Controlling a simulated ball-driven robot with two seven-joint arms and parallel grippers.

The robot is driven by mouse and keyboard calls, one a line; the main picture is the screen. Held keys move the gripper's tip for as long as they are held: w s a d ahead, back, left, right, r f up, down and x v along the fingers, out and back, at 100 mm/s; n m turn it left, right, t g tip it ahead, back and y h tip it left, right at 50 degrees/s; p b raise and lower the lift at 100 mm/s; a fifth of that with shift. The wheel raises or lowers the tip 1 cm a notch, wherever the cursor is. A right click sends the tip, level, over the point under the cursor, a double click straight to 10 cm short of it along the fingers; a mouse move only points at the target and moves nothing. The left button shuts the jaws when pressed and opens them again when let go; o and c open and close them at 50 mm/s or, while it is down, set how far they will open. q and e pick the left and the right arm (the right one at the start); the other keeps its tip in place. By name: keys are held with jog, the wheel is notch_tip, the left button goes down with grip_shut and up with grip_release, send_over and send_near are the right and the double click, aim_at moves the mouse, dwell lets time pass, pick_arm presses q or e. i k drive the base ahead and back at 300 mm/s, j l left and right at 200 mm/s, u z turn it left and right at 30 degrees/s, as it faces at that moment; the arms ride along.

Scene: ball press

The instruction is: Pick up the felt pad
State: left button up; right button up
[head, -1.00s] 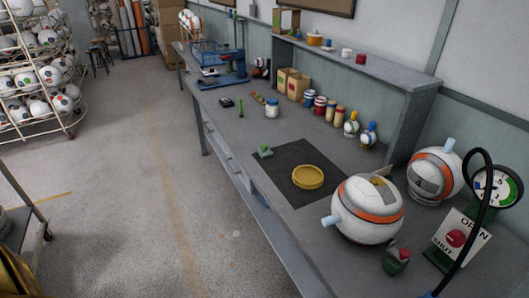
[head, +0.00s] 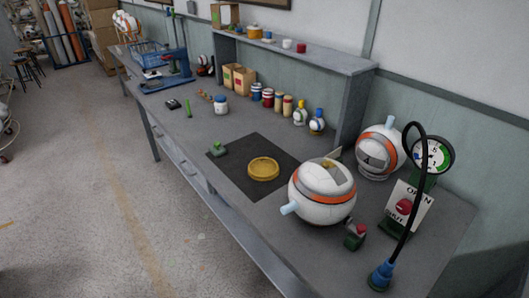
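A small green block with a knob on top (head: 217,149), which may be the felt pad, sits at the left corner of a flat dark mat (head: 240,178) on the workbench. It is too small in the head view to tell its material. A round yellow dish (head: 263,169) lies on the mat to the right of it. Neither of my grippers is in view.
A white and orange ball machine (head: 322,207) stands on the bench at the mat's right edge. A second ball (head: 381,152), a pressure gauge (head: 434,156) and a black hose with a blue base (head: 381,275) stand further right.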

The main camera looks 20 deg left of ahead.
aim_at(217, 150)
jog(key=i+j, duration=0.45)
jog(key=j, duration=0.2)
jog(key=i+j, duration=0.5)
jog(key=j, duration=0.1)
